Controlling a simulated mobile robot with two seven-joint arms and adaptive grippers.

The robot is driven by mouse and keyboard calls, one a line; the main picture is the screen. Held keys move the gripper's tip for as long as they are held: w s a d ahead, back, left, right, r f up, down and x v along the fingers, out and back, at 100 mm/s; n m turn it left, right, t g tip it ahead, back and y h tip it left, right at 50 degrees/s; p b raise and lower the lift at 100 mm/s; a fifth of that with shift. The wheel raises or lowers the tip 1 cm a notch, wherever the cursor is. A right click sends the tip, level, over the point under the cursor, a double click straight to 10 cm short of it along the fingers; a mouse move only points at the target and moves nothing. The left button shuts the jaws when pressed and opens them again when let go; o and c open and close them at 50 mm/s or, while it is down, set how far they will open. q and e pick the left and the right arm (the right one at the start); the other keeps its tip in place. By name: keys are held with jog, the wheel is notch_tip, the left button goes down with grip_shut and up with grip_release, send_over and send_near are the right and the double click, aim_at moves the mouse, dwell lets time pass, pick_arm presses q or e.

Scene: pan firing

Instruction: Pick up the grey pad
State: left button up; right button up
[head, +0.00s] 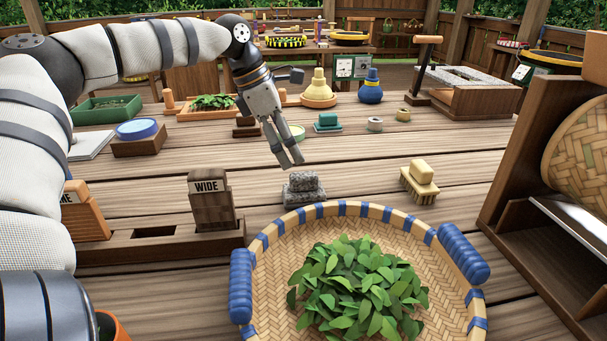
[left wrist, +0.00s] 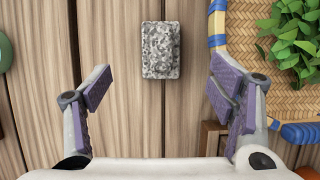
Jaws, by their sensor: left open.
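The grey pad (head: 303,189) is a speckled grey block with a smaller raised top part, lying on the wooden table just behind the woven basket. It also shows in the left wrist view (left wrist: 161,50), at the upper middle, ahead of the fingers and between their lines. My left gripper (head: 291,162) points down, open and empty, above and a little behind the pad in the head view. In the left wrist view its two purple-padded fingers (left wrist: 162,92) are spread wide apart, with bare wood between them. My right gripper is in neither view.
The woven basket (head: 275,270) with green leaves (head: 360,290) is in front of the pad. A yellow-handled brush (head: 420,180) lies to the right. A wooden holder with a block marked WIDE (head: 210,203) stands to the left. A teal-topped pad (head: 327,122) lies farther back.

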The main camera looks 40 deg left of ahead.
aim_at(312, 174)
pick_arm(q)
jog(key=b+x, duration=0.1)
jog(key=x, duration=1.1)
jog(key=shift+d+r+b, duration=0.1)
jog(key=shift+d+b, duration=0.05)
jog(key=shift+b, duration=0.2)
jog(key=shift+r, duration=0.1)
jog(key=c, duration=1.8)
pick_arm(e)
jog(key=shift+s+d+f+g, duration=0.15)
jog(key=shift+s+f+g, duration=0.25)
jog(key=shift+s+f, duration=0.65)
pick_arm(q)
jog(key=shift+o, duration=0.2)
jog(key=shift+w+r, duration=0.1)
jog(key=shift+r, duration=0.25)
notch_tip(312, 174, up, 3)
jog(key=shift+r+p, duration=0.15)
jog(key=shift+p, duration=0.15)
jog(key=s+d+r+p, duration=0.4)
jog(key=s+r, duration=0.5)
jog(key=s, duration=0.4)
jog(key=shift+d, duration=0.5)
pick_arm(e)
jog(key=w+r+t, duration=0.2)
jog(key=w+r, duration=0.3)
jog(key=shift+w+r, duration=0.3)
pick_arm(q)
jog(key=shift+s, duration=0.1)
